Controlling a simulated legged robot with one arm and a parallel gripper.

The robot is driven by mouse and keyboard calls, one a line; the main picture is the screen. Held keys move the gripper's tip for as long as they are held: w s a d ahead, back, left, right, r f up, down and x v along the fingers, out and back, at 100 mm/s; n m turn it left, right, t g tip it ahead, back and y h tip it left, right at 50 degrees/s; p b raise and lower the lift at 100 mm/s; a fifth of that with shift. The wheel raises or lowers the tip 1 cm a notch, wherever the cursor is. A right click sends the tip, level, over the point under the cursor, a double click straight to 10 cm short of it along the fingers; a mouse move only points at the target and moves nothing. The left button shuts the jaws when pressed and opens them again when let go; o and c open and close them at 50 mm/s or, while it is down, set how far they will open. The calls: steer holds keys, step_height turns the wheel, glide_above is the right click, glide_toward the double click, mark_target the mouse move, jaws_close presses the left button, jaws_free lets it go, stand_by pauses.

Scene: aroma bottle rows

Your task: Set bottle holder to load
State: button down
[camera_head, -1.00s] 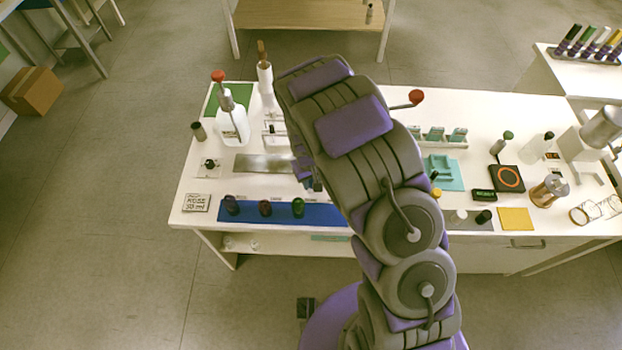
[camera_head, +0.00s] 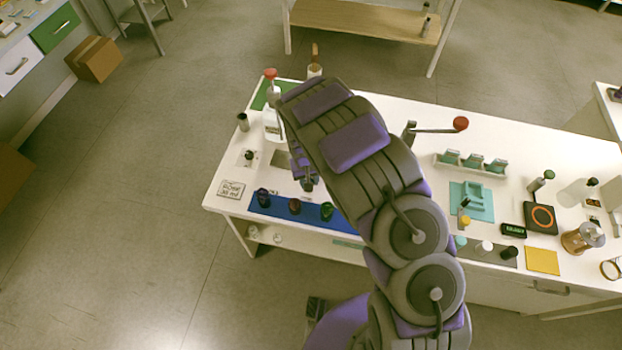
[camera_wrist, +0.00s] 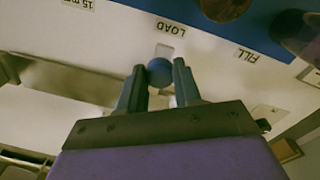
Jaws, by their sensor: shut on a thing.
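In the wrist view, my gripper (camera_wrist: 159,68) is shut on a round blue knob (camera_wrist: 159,74), with a finger on each side of it. The knob is beside the LOAD label (camera_wrist: 170,28), and the FILL label (camera_wrist: 245,53) is farther right. A pale slot-like piece shows between the knob and the LOAD label. The rest of the bottle holder is hidden by my gripper. In the head view, my gripper (camera_head: 307,180) is low over the table behind the blue mat (camera_head: 340,221); my arm covers the knob there.
Dark bottles (camera_head: 294,206) stand in a row on the blue mat, close in front of my gripper. A metal plate (camera_wrist: 60,80) lies left in the wrist view. A white bottle (camera_head: 271,125) with a red-knobbed top stands behind. A red-ended lever (camera_head: 440,129) sticks out right of my arm.

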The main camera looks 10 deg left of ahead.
steer(key=c, duration=0.8)
jaws_free()
steer(key=shift+a, duration=0.1)
steer(key=shift+r, duration=0.15)
steer(key=r+p, duration=0.1)
steer(key=r, duration=0.4)
steer(key=r+p, duration=0.1)
steer(key=r, duration=0.5)
steer(key=a+r, duration=0.1)
steer(key=r, duration=0.5)
steer(key=shift+p, duration=0.4)
